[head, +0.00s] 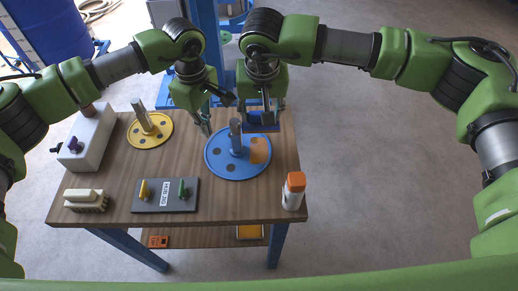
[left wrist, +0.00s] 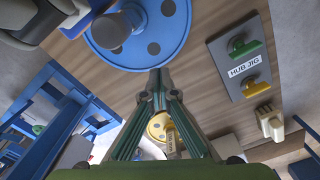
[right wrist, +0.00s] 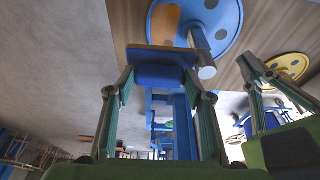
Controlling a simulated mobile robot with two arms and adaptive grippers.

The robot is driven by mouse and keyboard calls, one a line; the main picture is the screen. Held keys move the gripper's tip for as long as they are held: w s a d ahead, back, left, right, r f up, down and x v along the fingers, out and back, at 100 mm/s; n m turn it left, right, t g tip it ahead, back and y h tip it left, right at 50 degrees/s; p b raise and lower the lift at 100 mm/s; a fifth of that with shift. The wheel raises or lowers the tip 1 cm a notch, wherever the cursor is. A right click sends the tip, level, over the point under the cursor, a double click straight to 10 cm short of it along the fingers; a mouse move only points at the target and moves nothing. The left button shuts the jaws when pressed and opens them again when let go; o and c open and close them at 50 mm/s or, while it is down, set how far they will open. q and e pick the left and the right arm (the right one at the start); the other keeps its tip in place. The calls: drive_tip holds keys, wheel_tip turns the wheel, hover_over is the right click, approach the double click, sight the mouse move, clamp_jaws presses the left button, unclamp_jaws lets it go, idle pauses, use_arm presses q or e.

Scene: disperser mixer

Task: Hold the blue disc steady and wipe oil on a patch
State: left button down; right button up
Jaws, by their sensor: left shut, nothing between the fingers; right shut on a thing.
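The blue disc (head: 224,168) lies on the wooden table with a grey post (head: 236,138) standing at its middle. It has dark round spots and an orange patch (head: 260,151) on its right side, which also shows in the right wrist view (right wrist: 165,22). My left gripper (head: 207,130) is shut and empty at the disc's far left rim. In the left wrist view its fingertips (left wrist: 158,74) meet close to the rim; I cannot tell whether they touch. My right gripper (right wrist: 158,78) is shut on a blue block (right wrist: 160,74) with a brownish face, held beyond the patch.
A yellow disc (head: 149,140) with a post lies at the back left. A hub jig plate (head: 165,206) with two knobs, a brush (head: 86,198) and a white box (head: 88,150) are on the left. An orange-capped bottle (head: 292,195) stands at the front right corner.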

drive_tip(key=shift+w, duration=2.2)
drive_tip(key=shift+f, duration=0.2)
drive_tip(key=shift+s+f, duration=0.15)
drive_tip(key=shift+s, duration=2.1)
drive_tip(key=shift+r, duration=1.4)
drive_tip(key=shift+f, duration=1.15)
drive_tip(key=shift+w, duration=0.15)
